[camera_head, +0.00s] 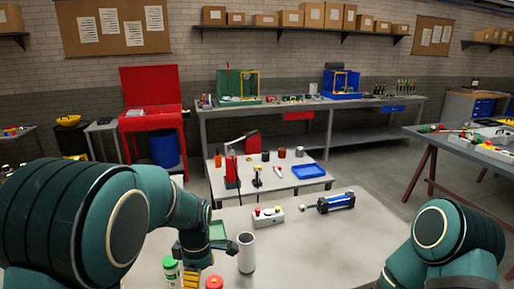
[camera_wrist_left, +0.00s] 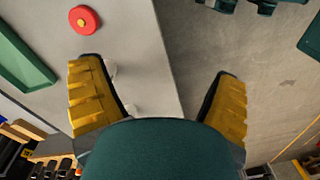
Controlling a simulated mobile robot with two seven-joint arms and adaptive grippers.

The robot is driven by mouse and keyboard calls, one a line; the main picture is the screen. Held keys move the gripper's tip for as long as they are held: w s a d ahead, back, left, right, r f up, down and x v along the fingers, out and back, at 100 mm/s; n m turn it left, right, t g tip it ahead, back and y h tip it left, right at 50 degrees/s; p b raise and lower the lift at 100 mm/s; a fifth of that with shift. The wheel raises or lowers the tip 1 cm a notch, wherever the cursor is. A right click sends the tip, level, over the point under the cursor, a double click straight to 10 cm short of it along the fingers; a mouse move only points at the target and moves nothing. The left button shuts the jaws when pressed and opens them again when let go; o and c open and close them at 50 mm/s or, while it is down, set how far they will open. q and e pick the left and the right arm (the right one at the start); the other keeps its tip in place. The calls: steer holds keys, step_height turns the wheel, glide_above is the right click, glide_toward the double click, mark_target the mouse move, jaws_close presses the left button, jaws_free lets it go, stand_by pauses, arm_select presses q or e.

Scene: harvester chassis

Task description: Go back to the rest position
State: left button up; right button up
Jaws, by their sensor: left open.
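My left arm comes in from the left in the head view, and its gripper (camera_head: 192,280) is low in the picture, partly hidden. In the left wrist view the two yellow-padded fingers of my left gripper (camera_wrist_left: 165,95) are spread wide with nothing between them. The gripper is above the edge of the light table (camera_wrist_left: 150,60), with the floor beyond it. My right arm shows at the lower right of the head view, but its gripper is out of the picture.
On the near table (camera_head: 340,245) are a grey-white cylinder (camera_head: 246,255), a green-and-white bottle (camera_head: 171,270), a green tray (camera_head: 217,230), a button box (camera_head: 267,216) and a blue-black cylinder (camera_head: 336,203). A red round piece (camera_wrist_left: 85,20) lies near the left gripper. The table's right part is clear.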

arm_select(q)
step_height(320, 180, down, 13)
steer(key=s+m+b, duration=0.1)
steer(key=m+b, duration=0.1)
steer(key=m, duration=0.2)
steer(key=s+d+f+m+t+h+b, duration=0.1)
steer(key=s+d+f+m+h+b, duration=0.1)
steer(key=s+f+m, duration=0.3)
steer(key=s+d+f+m+t+h+b, duration=0.1)
steer(key=s+d+f+m+h+b, duration=0.1)
steer(key=s+f+m+b, duration=0.3)
steer(key=s+f, duration=0.4)
steer(key=f, duration=0.4)
steer(key=shift+s+f+m, duration=0.3)
steer(key=shift+s+f, duration=0.05)
steer(key=shift+f, duration=0.05)
arm_select(e)
step_height(320, 180, down, 10)
steer(key=shift+s+a+g, duration=0.3)
steer(key=shift+s, duration=0.15)
